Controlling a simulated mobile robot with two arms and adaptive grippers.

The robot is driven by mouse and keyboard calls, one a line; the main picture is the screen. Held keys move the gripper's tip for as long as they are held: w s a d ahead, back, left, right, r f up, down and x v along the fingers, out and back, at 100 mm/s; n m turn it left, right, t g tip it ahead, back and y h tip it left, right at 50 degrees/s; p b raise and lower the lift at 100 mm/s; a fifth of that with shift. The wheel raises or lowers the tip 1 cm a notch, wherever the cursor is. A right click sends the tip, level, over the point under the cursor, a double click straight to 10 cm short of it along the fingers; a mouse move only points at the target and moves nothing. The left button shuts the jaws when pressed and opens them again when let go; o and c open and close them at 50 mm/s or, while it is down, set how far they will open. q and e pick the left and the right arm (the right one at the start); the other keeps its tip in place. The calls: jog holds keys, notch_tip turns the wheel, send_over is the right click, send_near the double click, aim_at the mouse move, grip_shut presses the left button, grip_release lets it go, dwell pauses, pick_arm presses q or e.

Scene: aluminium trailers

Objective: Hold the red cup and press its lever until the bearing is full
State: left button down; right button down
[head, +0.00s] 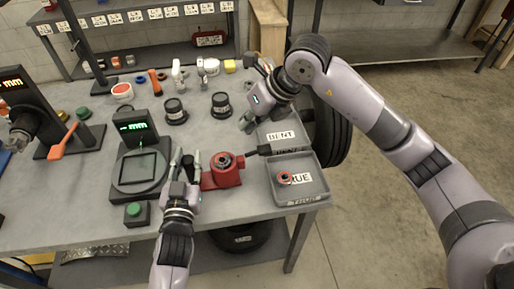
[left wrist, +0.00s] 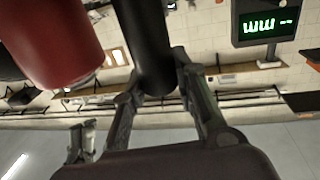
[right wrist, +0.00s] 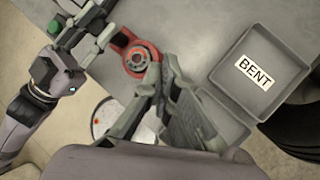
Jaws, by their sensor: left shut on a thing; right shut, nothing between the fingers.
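The red cup (head: 222,168) stands on the grey bench, with a ring-shaped bearing (head: 222,160) in its round top. Its black lever (head: 258,150) sticks out to the right toward the trays. My left gripper (head: 184,162) is at the cup's left side, shut on a dark handle (left wrist: 150,45); the red body (left wrist: 55,40) shows close beside it in the left wrist view. My right gripper (head: 246,122) is shut and empty, behind the lever and apart from it. In the right wrist view the red cup (right wrist: 136,58) lies beyond its fingers. The bearing's grease level cannot be told.
A tray marked BENT (head: 300,137) and a partly covered tray label ending RUE stand at the right edge; the front tray (head: 318,190) holds a small red-ringed part (head: 285,178). A gauge with a green display (head: 136,128) stands left. Two black pots (head: 221,105) stand behind.

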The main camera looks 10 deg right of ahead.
jog(key=shift+d+f, duration=0.25)
jog(key=shift+f, duration=0.55)
jog(key=shift+d+f, duration=0.2)
jog(key=shift+f, duration=0.55)
jog(key=shift+d+f, duration=0.25)
jog(key=shift+f, duration=0.55)
jog(key=shift+d+f, duration=0.15)
jog(key=shift+f, duration=0.25)
jog(key=shift+d+f, duration=0.2)
jog(key=shift+f, duration=0.4)
jog(key=shift+d+f, duration=0.15)
jog(key=shift+f, duration=0.4)
dwell(0.9)
jog(key=shift+a+r, duration=0.25)
jog(key=shift+r, duration=0.5)
jog(key=shift+a+r, duration=0.2)
jog(key=shift+r, duration=0.55)
jog(key=shift+a+r, duration=0.25)
jog(key=shift+r, duration=0.55)
jog(key=shift+a+r, duration=0.25)
jog(key=shift+r, duration=0.6)
jog(key=shift+a+r, duration=0.25)
jog(key=shift+r, duration=0.55)
